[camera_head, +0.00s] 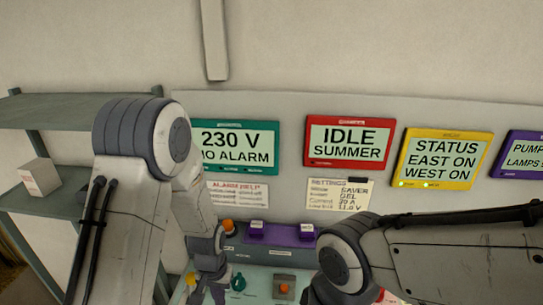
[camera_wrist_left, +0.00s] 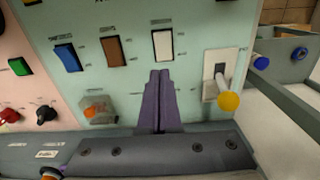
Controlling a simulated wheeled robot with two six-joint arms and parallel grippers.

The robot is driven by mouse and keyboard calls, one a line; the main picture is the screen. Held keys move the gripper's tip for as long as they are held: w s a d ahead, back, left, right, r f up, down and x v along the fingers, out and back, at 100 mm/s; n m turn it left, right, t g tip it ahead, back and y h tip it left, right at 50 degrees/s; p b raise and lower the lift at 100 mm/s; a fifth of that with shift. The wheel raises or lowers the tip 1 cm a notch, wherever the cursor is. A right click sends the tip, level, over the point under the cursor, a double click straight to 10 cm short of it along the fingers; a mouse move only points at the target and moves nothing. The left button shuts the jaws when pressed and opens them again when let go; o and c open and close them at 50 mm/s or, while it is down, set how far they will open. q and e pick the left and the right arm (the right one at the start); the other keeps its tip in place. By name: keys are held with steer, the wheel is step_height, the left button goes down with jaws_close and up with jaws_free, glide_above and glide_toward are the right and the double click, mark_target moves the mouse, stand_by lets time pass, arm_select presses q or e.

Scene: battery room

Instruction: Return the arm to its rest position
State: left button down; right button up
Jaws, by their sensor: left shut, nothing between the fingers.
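In the left wrist view my left gripper (camera_wrist_left: 158,100) is shut and empty. Its two purple fingers lie side by side in front of a pale green control panel (camera_wrist_left: 195,125). I cannot tell whether the tips touch the panel. In the head view my left arm comes down from the left, and its wrist is partly hidden low in the picture. My right arm enters from the right and bends down at the bottom; its gripper is out of sight.
A lever with a yellow knob (camera_wrist_left: 228,101) stands right of the fingers. White (camera_wrist_left: 162,45), brown (camera_wrist_left: 115,52) and blue (camera_wrist_left: 67,57) rockers are on the panel. An orange button (camera_wrist_left: 96,108) is left. Wall screens include a red-framed one (camera_head: 348,142). A shelf (camera_head: 70,111) stands left.

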arm_select(q)
steer(key=s+d+r+m+b, duration=0.4)
steer(key=s+d+r, duration=0.35)
steer(key=d, duration=0.25)
steer(key=s+r+m+b, duration=0.1)
steer(key=s+r, duration=0.1)
steer(key=s, duration=0.3)
steer(key=s+d+r+m+h+b, duration=0.1)
steer(key=s+r+b, duration=0.1)
steer(key=s, duration=0.3)
steer(key=shift+s+d+r+m, duration=0.25)
steer(key=shift+d+r+m, duration=0.05)
steer(key=shift+r, duration=0.2)
